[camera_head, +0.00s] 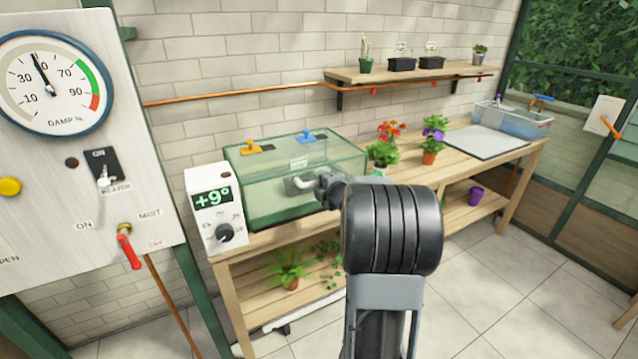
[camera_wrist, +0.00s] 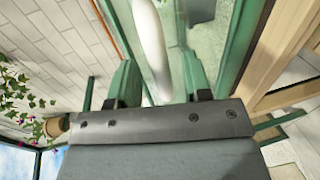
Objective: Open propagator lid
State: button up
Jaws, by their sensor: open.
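The propagator (camera_head: 262,192) is a green-tinted clear box on the wooden bench, beside the white control unit. Its lid (camera_head: 284,143) lies flat and shut on top, with a yellow knob and a blue knob on it. A white curved handle (camera_head: 302,184) sits at the front of the box; it also shows as a white bar in the wrist view (camera_wrist: 149,42). My gripper (camera_wrist: 158,72) is open, with the white bar between its two green fingers. Whether the fingers touch it I cannot tell. In the head view my arm hides the area right of the handle.
The control unit (camera_head: 215,208) reads +9° at the box's left. Potted flowers (camera_head: 382,153) stand close to its right. A grey mat (camera_head: 486,142) and a water basin (camera_head: 512,118) are farther right. A shelf (camera_head: 410,74) with pots hangs above.

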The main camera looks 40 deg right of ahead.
jog(key=shift+x, duration=0.9)
jog(key=shift+c, duration=0.3)
grip_shut()
